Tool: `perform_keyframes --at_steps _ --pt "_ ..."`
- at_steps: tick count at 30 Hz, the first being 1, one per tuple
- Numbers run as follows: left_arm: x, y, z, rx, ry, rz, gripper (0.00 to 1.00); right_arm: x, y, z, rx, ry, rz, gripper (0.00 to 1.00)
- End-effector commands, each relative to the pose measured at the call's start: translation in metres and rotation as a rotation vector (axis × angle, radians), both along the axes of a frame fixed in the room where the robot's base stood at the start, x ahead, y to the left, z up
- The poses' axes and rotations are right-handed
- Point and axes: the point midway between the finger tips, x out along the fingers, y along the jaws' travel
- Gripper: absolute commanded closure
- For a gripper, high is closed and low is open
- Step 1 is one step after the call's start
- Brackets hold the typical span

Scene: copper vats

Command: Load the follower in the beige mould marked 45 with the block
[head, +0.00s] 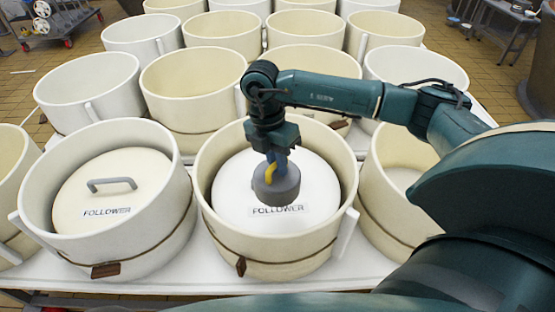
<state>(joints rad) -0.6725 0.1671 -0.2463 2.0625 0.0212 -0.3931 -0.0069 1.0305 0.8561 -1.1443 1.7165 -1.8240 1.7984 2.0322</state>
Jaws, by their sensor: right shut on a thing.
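My right gripper (278,152) reaches into the front middle beige mould (207,190) from above. It is shut on the yellow handle of a grey round block (277,188). The block is upright over a white follower (233,193) labelled FOLLOWER, inside the mould's rim. I cannot tell whether the block touches the follower. The follower's centre is hidden behind the block and gripper. No number 45 is readable on any mould. My left gripper is not in view.
A mould (35,215) at front left holds a cream follower (115,180) with a grey handle. An open mould (385,205) stands close on the right, partly behind my arm. Several empty moulds crowd the white table behind. A trolley (55,18) stands at back left.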

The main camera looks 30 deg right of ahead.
Motion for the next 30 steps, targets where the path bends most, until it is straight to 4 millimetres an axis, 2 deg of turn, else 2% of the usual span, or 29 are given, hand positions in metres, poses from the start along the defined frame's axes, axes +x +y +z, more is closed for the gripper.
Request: perform_keyframes --at_steps 22,30 --pt "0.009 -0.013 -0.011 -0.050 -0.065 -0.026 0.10 0.001 0.000 -0.062 0.002 -0.005 0.000 1.00" --pt "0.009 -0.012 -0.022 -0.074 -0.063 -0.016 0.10 0.001 0.001 -0.084 0.003 -0.005 0.001 1.00"
